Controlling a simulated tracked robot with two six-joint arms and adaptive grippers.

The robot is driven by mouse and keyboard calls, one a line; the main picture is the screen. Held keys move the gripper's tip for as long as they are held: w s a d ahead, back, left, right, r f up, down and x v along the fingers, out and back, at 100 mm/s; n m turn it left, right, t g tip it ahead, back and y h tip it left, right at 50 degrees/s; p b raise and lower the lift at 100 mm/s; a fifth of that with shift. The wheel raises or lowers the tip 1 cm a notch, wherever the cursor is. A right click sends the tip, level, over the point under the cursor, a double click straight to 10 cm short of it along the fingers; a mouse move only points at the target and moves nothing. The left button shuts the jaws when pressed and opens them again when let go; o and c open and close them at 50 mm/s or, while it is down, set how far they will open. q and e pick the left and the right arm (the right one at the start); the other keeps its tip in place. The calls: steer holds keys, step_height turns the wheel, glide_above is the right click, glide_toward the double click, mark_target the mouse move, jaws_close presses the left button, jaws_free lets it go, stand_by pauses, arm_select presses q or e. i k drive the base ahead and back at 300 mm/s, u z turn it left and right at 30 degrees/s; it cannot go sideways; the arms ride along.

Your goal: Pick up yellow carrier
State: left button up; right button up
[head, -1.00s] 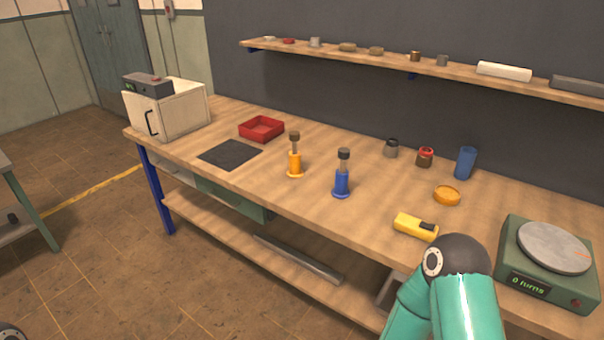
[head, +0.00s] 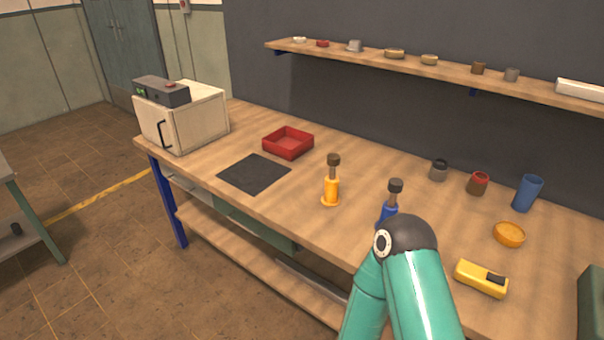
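The yellow carrier (head: 331,190) stands upright on the workbench, left of the blue one. It has a round yellow base, a yellow body and a grey stem with a dark cap. A similar blue carrier (head: 388,212) stands to its right, its lower part hidden behind my arm. One of my teal arms rises from the bottom edge, with its dark joint in front of the bench and right of the yellow carrier. Neither gripper shows in the head view, so I cannot see whether either is open or shut. Nothing visible touches the yellow carrier.
A red tray (head: 288,143) and a dark mat (head: 254,173) lie left of the carrier. A white box-shaped device (head: 182,118) stands at the far left end. A yellow tool (head: 481,279), an orange dish (head: 509,234) and a blue cup (head: 527,193) are at right.

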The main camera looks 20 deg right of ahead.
mark_target(330, 198)
steer(key=z, duration=0.05)
steer(key=i, duration=0.85)
steer(key=z, duration=0.4)
